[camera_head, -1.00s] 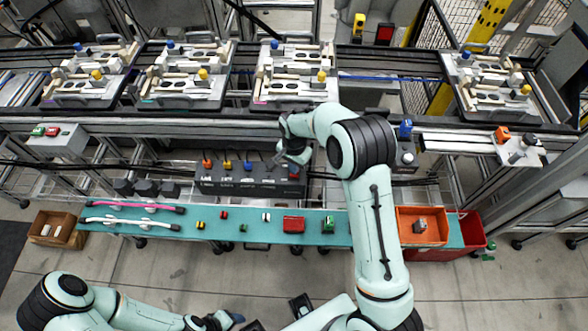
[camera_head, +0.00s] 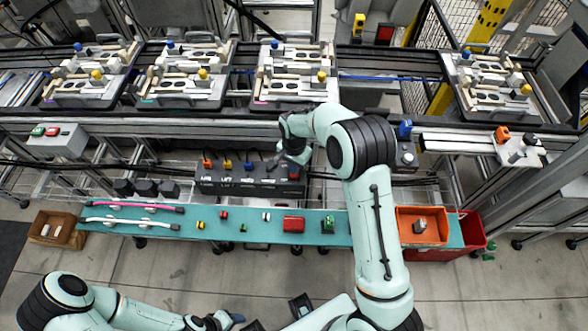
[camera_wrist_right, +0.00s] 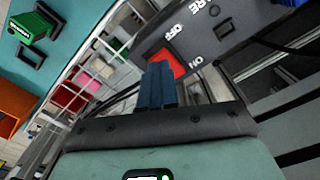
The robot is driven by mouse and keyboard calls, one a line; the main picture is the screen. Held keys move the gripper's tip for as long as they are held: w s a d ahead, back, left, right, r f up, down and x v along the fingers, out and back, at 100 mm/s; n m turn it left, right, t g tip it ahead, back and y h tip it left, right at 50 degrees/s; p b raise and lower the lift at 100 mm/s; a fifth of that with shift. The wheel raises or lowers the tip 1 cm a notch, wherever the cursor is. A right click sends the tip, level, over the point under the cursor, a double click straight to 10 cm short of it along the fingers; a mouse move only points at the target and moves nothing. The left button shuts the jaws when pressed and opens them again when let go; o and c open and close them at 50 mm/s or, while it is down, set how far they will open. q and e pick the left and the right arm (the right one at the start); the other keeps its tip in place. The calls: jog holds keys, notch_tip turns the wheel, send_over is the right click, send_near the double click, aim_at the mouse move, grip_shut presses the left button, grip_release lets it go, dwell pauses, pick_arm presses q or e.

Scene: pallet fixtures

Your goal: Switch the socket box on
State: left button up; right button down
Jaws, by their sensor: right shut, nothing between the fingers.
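The dark grey socket box (camera_head: 235,189) stands behind the teal shelf in the head view, with several coloured plugs along its top. Its red rocker switch (camera_head: 293,172) is at the right end. In the right wrist view the red switch (camera_wrist_right: 176,62) sits between the printed words OFF and ON. My right gripper (camera_head: 276,162) is shut and empty, over the right part of the box. In the wrist view its blue fingertips (camera_wrist_right: 157,72) are beside the switch and overlap its edge; I cannot tell whether they touch. My left gripper (camera_head: 232,318) is low in the head view, its jaws unclear.
The teal shelf (camera_head: 260,232) in front holds small coloured parts, cables and an orange bin (camera_head: 421,239). The conveyor (camera_head: 230,121) with pallet fixtures runs behind the box.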

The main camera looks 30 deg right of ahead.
pick_arm(q)
jog(key=shift+s+f+b, duration=0.4)
jog(key=shift+f+b, duration=0.15)
jog(key=shift+f, duration=0.1)
pick_arm(e)
jog(key=shift+f, duration=1.1)
jog(key=shift+r+p, duration=1.7)
jog(key=shift+r, duration=1.85)
pick_arm(q)
jog(key=w+r, duration=0.2)
jog(key=r, duration=0.2)
jog(key=shift+w+r, duration=0.1)
jog(key=shift+w, duration=0.3)
pick_arm(e)
jog(key=shift+f, duration=0.1)
